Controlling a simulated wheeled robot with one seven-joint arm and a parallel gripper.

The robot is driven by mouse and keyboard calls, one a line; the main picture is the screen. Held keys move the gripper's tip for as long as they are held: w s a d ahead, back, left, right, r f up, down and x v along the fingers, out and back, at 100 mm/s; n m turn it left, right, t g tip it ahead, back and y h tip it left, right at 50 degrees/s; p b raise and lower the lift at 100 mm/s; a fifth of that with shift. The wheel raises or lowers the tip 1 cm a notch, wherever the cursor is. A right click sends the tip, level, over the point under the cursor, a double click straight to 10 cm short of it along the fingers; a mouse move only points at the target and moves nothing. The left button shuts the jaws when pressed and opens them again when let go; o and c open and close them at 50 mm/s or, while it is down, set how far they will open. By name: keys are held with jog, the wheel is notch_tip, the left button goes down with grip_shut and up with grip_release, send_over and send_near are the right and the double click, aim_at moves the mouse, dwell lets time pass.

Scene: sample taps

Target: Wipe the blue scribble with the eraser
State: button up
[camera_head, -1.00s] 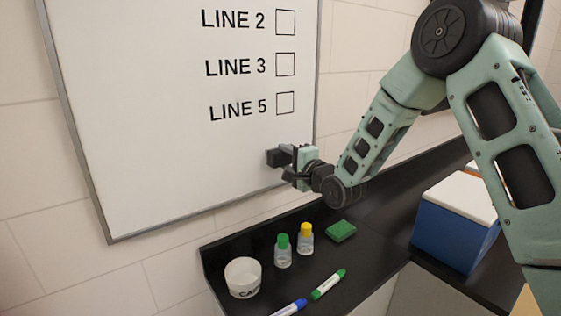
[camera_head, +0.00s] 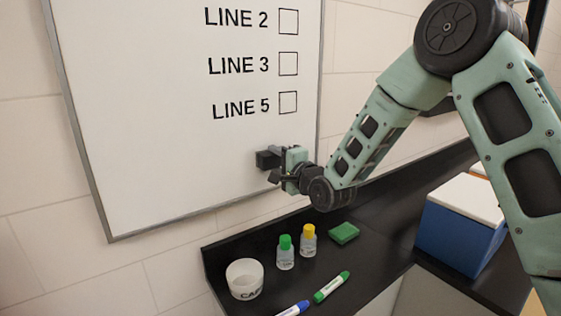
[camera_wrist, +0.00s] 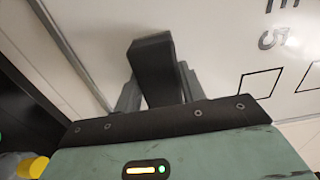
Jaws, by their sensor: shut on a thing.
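The eraser (camera_head: 267,160) is a dark block held in my gripper (camera_head: 277,168), close to the lower right of the whiteboard (camera_head: 160,150). In the wrist view the eraser (camera_wrist: 154,66) stands between the two fingers of my gripper (camera_wrist: 157,95), which are shut on it. I cannot tell whether the eraser touches the board. No blue scribble shows in either view; the eraser and gripper hide a small part of the board.
A black counter (camera_head: 375,235) runs below the board.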

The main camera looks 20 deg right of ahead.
jog(key=shift+a, duration=0.2)
jog(key=shift+c, duration=0.5)
jog(key=shift+s+d, duration=0.2)
jog(key=shift+s, duration=0.2)
jog(key=shift+b+v, duration=0.75)
jog(key=shift+v, duration=1.8)
jog(key=shift+d, duration=0.1)
jog(key=v, duration=0.3)
jog(key=shift+w, duration=0.1)
jog(key=shift+b+x, duration=0.5)
jog(key=shift+x, duration=2.95)
jog(key=shift+x, duration=0.95)
